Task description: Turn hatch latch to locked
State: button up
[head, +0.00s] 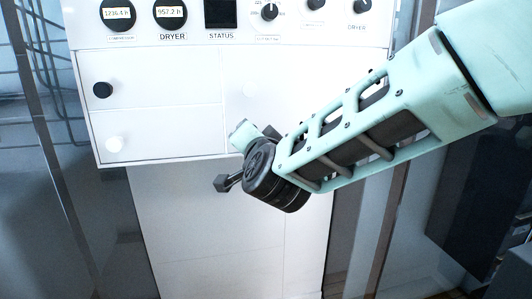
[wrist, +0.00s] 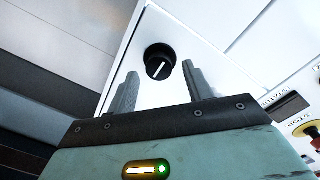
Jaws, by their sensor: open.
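In the wrist view a round black knob (wrist: 160,62) with a white pointer line sits on a white panel, near the panel's edge. My gripper (wrist: 158,70) is open, with one finger on each side of the knob's picture. It looks empty, and I cannot tell how far the fingertips are from the panel. In the head view my gripper (head: 246,157) is in front of the lower right part of the cabinet and hides what is behind it. A black knob (head: 102,89) is on the upper left door there. I cannot tell which knob is the hatch latch.
Gauges (head: 118,14), a dark status display (head: 220,12) and a selector dial (head: 269,12) line the top. Below the cabinet is a plain white panel (head: 200,245).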

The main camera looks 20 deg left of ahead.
jog(key=v, duration=1.5)
jog(key=shift+s+d+r+b, duration=0.15)
jog(key=shift+s+d+b, duration=0.1)
jog(key=shift+b, duration=0.15)
jog(key=s+d+f+n+g+h, duration=0.1)
jog(key=s+d+f+n+g, duration=0.25)
jog(key=d+f+g, duration=0.2)
jog(key=s+d+f+n+g+h, duration=0.1)
jog(key=s+d+f+n+g, duration=0.2)
jog(key=d+f+n+g, duration=0.3)
jog(key=s+d+f+g+h, duration=0.1)
jog(key=s+d+f+h, duration=0.15)
jog(key=d, duration=0.25)
jog(key=s+d+f+n+g+h, duration=0.1)
jog(key=s+d+f+h, duration=0.15)
jog(key=d, duration=0.25)
jog(key=s+d+f+g+h, duration=0.1)
jog(key=s+d, duration=0.3)
jog(key=d, duration=0.1)
notch_tip(320, 180, up, 15)
jog(key=p, duration=1.5)
jog(key=shift+s+d, duration=0.2)
jog(key=shift+d, duration=0.15)
jog(key=shift+g, duration=0.25)
